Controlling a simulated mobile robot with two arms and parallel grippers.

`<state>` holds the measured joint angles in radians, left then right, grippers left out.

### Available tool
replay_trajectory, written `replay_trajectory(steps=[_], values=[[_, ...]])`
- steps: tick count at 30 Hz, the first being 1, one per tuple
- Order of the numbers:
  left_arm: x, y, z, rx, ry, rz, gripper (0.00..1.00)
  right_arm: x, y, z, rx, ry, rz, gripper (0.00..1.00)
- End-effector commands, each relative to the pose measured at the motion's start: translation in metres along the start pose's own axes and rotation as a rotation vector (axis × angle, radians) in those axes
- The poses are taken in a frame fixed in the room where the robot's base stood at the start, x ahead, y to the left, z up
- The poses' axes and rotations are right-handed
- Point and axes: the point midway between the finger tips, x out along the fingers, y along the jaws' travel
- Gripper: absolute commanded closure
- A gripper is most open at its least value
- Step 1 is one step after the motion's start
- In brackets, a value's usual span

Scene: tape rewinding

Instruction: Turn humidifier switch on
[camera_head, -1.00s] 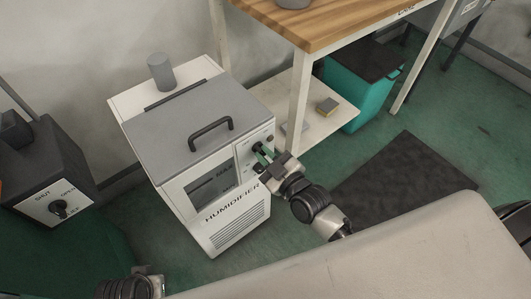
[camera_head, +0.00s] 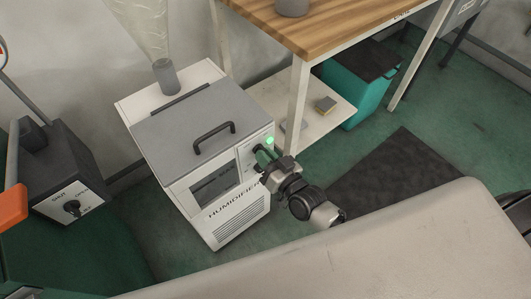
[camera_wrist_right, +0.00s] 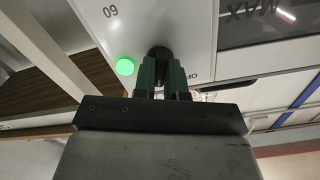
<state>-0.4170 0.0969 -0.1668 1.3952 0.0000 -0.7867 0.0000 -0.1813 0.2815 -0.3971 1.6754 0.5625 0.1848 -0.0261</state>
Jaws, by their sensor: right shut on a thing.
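The humidifier (camera_head: 192,183) is a white box with a grey lid and a black handle, standing on the floor left of the table. A round light (camera_head: 270,141) on its front panel glows green; it also shows in the right wrist view (camera_wrist_right: 125,67). My right gripper (camera_head: 263,157) is at the panel, just below the light. In the right wrist view its two green fingers (camera_wrist_right: 161,72) are shut on the black switch knob (camera_wrist_right: 159,52), whose lower part they hide. A pale plume (camera_head: 142,28) rises above the grey spout (camera_head: 165,76). My left gripper is out of view.
A wooden-topped table (camera_head: 330,22) with a low shelf (camera_head: 323,121) stands right of the humidifier. A teal bin (camera_head: 357,92) is beyond the shelf. A dark mat (camera_head: 400,176) lies on the floor. A dark box with a dial (camera_head: 72,208) is at the left.

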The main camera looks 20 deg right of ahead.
Motion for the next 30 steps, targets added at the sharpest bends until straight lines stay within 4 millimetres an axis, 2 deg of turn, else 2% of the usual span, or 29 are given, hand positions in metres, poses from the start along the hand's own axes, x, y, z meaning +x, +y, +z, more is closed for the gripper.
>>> replay_trajectory(steps=[10, 28, 29, 30], values=[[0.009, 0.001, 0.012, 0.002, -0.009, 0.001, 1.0, 0.0, 0.0, -0.001, 0.16, 0.002, 0.0, 1.0], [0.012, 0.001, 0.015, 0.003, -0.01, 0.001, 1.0, 0.001, 0.0, -0.001, 0.198, 0.003, 0.0, 1.0], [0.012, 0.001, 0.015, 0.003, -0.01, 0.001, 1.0, 0.001, 0.0, -0.001, 0.198, 0.003, 0.0, 0.84], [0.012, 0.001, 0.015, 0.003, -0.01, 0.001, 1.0, 0.0, 0.0, -0.001, 0.198, 0.003, 0.0, 0.78]])
